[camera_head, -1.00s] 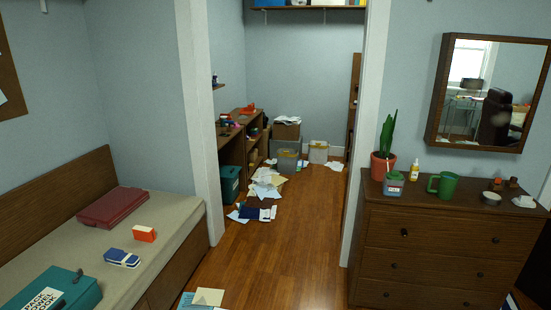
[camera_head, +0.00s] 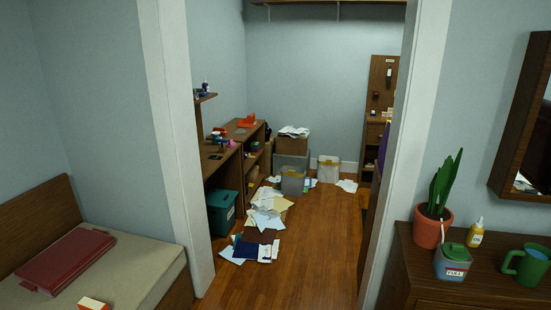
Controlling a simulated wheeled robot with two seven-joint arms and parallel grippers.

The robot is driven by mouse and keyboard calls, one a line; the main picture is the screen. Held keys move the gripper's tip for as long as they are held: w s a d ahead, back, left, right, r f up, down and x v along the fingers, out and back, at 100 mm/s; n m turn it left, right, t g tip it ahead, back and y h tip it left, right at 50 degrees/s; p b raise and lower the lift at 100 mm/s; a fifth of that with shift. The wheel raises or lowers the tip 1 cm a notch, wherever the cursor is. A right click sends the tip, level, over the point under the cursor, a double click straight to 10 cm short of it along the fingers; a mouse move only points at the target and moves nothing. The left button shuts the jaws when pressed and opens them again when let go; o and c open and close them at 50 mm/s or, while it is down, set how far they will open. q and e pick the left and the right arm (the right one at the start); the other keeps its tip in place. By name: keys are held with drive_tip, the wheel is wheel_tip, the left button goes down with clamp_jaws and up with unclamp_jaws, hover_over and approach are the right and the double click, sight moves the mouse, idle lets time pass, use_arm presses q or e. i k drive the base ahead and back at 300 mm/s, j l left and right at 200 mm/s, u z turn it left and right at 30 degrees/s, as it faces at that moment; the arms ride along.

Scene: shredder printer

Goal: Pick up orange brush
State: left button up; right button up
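I cannot make out an orange brush for certain. A small orange-red object (camera_head: 247,122) lies on top of the low wooden shelf unit (camera_head: 228,139) in the alcove; it is too small to identify. Another orange and white block-like object (camera_head: 92,304) is on the bench at the lower left, cut off by the frame edge. Neither of my grippers shows in the head view.
A doorway opens onto a wood floor (camera_head: 305,260). Scattered papers (camera_head: 266,215) and a teal bin (camera_head: 222,211) lie on its left. Boxes (camera_head: 291,145) stand at the back. A dresser (camera_head: 408,262) with a potted plant (camera_head: 432,228) is at the right.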

sight(223, 131)
drive_tip(key=i, duration=3.45)
drive_tip(key=i+l+u, duration=0.1)
drive_tip(key=i+u, duration=0.3)
drive_tip(key=i, duration=0.15)
drive_tip(key=i+l+u, duration=0.4)
drive_tip(key=i, duration=0.15)
drive_tip(key=i+l+u, duration=0.45)
drive_tip(key=i+j, duration=0.05)
drive_tip(key=j, duration=0.05)
